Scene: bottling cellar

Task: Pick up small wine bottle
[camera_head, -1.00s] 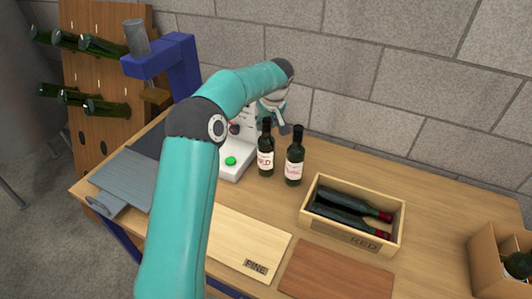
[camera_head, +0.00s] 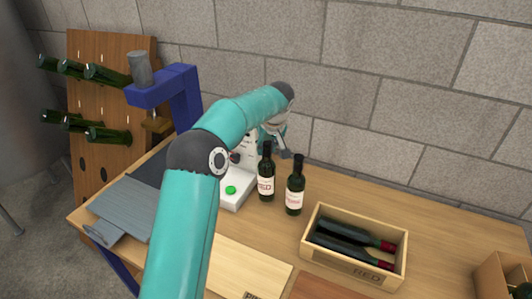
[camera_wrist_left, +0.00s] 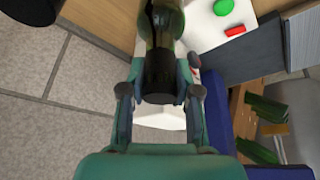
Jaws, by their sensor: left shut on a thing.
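A dark green wine bottle (camera_head: 266,184) with a white label reading RED stands upright beside the white machine. My left gripper (camera_head: 276,148) is at its neck, partly behind it in the head view. In the left wrist view, my left gripper (camera_wrist_left: 160,92) is shut on the dark-capped neck of the bottle (camera_wrist_left: 160,28), one finger on each side. I cannot tell whether its base touches the table. A second dark bottle (camera_head: 295,190) with a pale label stands just right of it, apart. My right gripper does not show.
The white machine (camera_head: 238,198) with a green button is close on the left. A wooden crate (camera_head: 352,268) holding dark bottles is at the right. A pale board (camera_head: 245,268) lies in front. A block wall (camera_head: 400,100) is behind; a bottle rack (camera_head: 105,150) stands far left.

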